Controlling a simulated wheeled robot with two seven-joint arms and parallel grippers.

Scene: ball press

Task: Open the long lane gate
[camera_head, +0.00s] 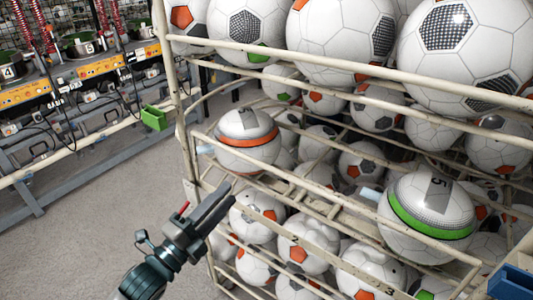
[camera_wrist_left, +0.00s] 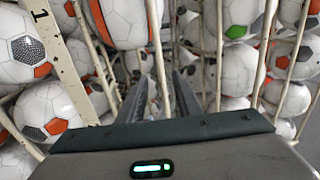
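The cream wire rack (camera_head: 186,120) holds the balls in sloping lanes. An orange-striped ball (camera_head: 247,140) rests at the left front of the middle tier. A green-striped ball (camera_head: 428,217) marked 5 rests further right. A pale blue tab (camera_head: 205,149) sticks out left of the orange-striped ball, and another pale blue tab (camera_head: 371,194) shows beside the green-striped one. I cannot tell which part is the long lane gate. My left gripper (camera_head: 224,196) is just below and in front of the orange-striped ball, near the rails. My right gripper is out of view.
Several large footballs (camera_head: 345,35) fill the top tier, and more lie behind and below. A bench with orange panels (camera_head: 103,67) stands at the back left. A small green bin (camera_head: 154,117) is beside the rack. The grey floor (camera_head: 90,235) at left is clear.

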